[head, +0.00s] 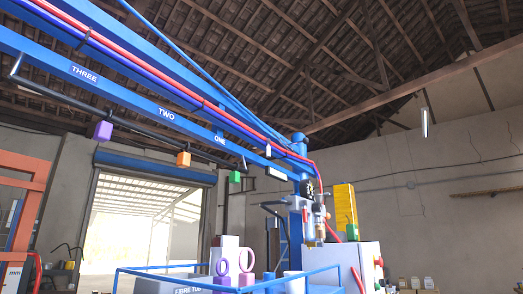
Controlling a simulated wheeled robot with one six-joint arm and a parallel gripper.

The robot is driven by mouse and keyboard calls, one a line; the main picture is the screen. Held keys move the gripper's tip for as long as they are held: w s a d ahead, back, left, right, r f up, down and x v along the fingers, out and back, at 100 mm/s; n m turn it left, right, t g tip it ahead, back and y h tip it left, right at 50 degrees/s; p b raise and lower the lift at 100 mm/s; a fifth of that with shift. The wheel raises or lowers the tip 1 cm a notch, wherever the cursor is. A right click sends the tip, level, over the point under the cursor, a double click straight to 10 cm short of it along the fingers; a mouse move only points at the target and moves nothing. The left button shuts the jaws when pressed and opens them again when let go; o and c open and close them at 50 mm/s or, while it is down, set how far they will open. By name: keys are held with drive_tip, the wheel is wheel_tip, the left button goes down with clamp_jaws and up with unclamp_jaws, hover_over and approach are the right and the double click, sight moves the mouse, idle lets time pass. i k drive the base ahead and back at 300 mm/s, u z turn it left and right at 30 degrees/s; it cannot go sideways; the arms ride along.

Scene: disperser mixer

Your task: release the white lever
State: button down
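A white bar-shaped piece (276,173) sits under the right end of the blue overhead beam, near the column; it may be the white lever. A smaller upright white piece (268,151) stands just above it on the beam. I cannot tell which of the two is the lever, or what position it is in. My gripper is not in view, so nothing shows of a hold on either piece.
A blue beam (127,88) labelled THREE, TWO and ONE crosses the upper left. Purple (103,131), orange (183,159) and green (235,177) blocks hang below it. A blue-railed platform (262,285) and a white cabinet (335,262) stand below. An open doorway (145,230) is at left.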

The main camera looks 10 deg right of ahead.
sight(268, 142)
drive_tip(key=k, duration=0.45)
drive_tip(key=z, duration=1.4)
drive_tip(key=i, duration=1)
drive_tip(key=u, duration=2.7)
